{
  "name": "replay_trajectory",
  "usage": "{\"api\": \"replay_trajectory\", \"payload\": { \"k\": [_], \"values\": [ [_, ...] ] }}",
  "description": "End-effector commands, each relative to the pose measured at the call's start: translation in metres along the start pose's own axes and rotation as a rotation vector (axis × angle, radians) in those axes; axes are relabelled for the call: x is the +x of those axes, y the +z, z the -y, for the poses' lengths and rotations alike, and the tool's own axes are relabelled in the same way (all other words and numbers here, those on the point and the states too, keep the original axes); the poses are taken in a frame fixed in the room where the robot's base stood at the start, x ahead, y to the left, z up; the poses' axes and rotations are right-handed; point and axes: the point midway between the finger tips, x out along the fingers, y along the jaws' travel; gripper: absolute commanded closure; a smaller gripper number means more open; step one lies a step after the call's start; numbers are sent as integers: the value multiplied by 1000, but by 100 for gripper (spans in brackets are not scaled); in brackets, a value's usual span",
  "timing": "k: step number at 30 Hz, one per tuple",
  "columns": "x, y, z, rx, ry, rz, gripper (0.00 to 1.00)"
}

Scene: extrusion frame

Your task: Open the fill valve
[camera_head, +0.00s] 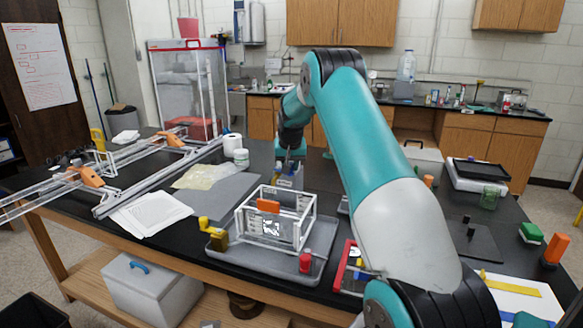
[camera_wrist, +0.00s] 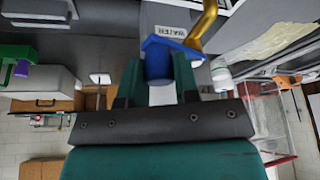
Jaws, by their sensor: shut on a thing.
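My gripper (camera_wrist: 158,72) is shut on a blue handle (camera_wrist: 160,56), which sits between its two green fingers in the wrist view. A brass-coloured curved pipe (camera_wrist: 206,22) runs beside the handle. A label that appears to read WATER (camera_wrist: 170,31) lies just beyond it. The handle's exact angle cannot be told in the head view.
A clear-framed box (camera_head: 273,232) with an orange clip stands in a grey tray (camera_head: 240,268) with yellow and red fittings. Extrusion rails (camera_head: 150,188) lie at the left. A dark plate (camera_head: 473,240) is at the right.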

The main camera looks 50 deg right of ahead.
Motion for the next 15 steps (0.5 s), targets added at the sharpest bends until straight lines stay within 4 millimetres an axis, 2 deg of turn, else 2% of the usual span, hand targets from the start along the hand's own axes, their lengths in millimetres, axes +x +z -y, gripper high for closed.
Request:
{"api": "replay_trajectory", "payload": {
  "k": [15],
  "values": [
    [-5,11,22,438,181,-1,95]
  ]
}}
